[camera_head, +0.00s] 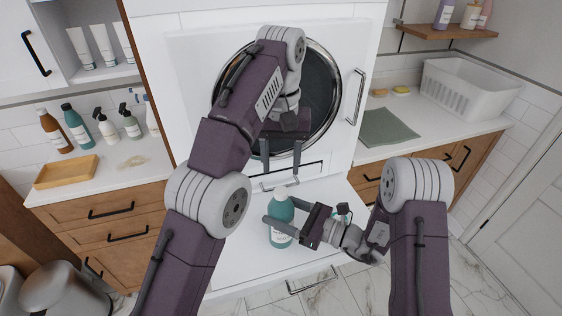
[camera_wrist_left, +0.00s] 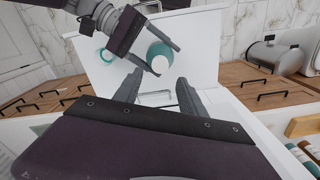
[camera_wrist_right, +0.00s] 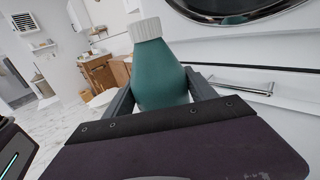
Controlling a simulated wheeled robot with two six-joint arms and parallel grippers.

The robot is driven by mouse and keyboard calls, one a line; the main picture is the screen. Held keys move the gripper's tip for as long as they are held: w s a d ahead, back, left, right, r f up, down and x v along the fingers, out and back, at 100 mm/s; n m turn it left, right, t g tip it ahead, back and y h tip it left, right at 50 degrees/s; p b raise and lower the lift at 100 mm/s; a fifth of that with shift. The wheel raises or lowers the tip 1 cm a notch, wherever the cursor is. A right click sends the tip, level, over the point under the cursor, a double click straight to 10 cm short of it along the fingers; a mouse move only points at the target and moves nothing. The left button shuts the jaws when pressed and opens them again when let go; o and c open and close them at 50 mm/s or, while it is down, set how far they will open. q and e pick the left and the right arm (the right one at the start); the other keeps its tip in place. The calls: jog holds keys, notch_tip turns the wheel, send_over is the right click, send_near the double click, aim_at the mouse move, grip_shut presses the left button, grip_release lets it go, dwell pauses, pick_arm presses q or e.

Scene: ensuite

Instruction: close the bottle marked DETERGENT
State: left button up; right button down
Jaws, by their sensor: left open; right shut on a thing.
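A teal bottle (camera_head: 281,234) with a white cap stands upright on the white shelf-like surface (camera_head: 240,262) below the round door. Its label is partly covered and I cannot read it. My right gripper (camera_head: 280,217) is shut around the bottle's body from the right. In the right wrist view the ribbed white cap (camera_wrist_right: 146,29) sits on the bottle's neck; I cannot tell how tight it is. My left gripper (camera_head: 281,180) points down above the bottle, open and empty. In the left wrist view its fingers are just short of the cap (camera_wrist_left: 160,65).
The white appliance with a round dark door (camera_head: 318,92) stands right behind the bottle. Handles (camera_head: 280,184) stick out behind and below it. Counters on both sides hold several bottles, a wooden tray (camera_head: 66,172), a green cloth (camera_head: 388,127) and a white basket (camera_head: 465,92).

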aim_at(281, 191)
pick_arm(q)
jog(key=shift+f, duration=0.1)
jog(key=shift+f, duration=3.9)
grip_shut()
jog(key=shift+o, duration=0.7)
grip_release()
notch_tip(281, 191, up, 8)
jog(key=shift+f, duration=0.25)
